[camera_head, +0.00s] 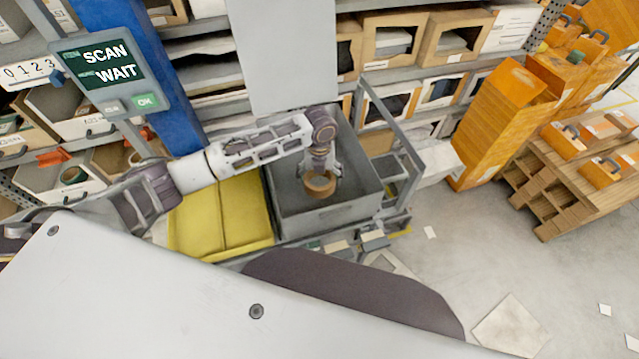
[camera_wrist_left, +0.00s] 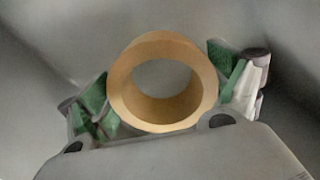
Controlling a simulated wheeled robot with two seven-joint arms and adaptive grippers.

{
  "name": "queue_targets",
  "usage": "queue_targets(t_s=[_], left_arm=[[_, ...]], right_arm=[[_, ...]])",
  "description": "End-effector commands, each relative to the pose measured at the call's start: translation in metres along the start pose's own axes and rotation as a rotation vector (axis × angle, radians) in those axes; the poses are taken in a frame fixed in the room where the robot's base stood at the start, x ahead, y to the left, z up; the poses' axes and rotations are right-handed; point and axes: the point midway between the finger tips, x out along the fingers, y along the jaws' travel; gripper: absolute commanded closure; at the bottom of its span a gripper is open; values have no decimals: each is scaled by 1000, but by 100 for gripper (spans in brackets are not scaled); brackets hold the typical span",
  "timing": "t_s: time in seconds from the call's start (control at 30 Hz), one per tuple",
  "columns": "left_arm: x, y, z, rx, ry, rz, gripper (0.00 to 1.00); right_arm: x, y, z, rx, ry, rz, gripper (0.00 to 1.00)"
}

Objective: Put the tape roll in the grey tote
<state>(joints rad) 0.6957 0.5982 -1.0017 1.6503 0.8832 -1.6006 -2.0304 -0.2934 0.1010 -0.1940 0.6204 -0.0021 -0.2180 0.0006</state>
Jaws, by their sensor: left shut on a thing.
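The tan tape roll (camera_head: 319,184) is between the fingers of my left gripper (camera_head: 321,178), inside the opening of the grey tote (camera_head: 322,216). In the left wrist view the tape roll (camera_wrist_left: 122,84) shows its round hole, with the green-padded fingers of my left gripper (camera_wrist_left: 163,88) shut on its two sides. Grey tote walls and floor surround it there. I cannot tell how far the roll is above the tote floor. My right gripper is out of view.
A yellow tote (camera_head: 218,215) stands left of the grey tote. A screen (camera_head: 104,66) reading SCAN WAIT is at the upper left. Shelves with bins (camera_head: 400,40) run behind. Orange cases (camera_head: 505,120) and a wooden pallet (camera_head: 555,190) stand at right. Loose sheets lie on the floor.

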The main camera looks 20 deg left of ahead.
Motion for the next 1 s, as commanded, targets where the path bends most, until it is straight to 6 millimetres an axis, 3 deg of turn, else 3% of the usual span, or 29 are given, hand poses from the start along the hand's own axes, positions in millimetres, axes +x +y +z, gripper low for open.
queue_targets(t_s=[0.4, 0.87, 0.9, 1.0], left_arm=[[35, 0, -1, 1, 1, 1, 37], [39, 0, 0, 1, 0, 0, 37], [39, 0, 0, 1, 1, 1, 5], [39, 0, -1, 1, 1, 1, 0]], right_arm=[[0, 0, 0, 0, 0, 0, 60], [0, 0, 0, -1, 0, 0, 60], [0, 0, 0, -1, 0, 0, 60], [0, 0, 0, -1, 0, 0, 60]])
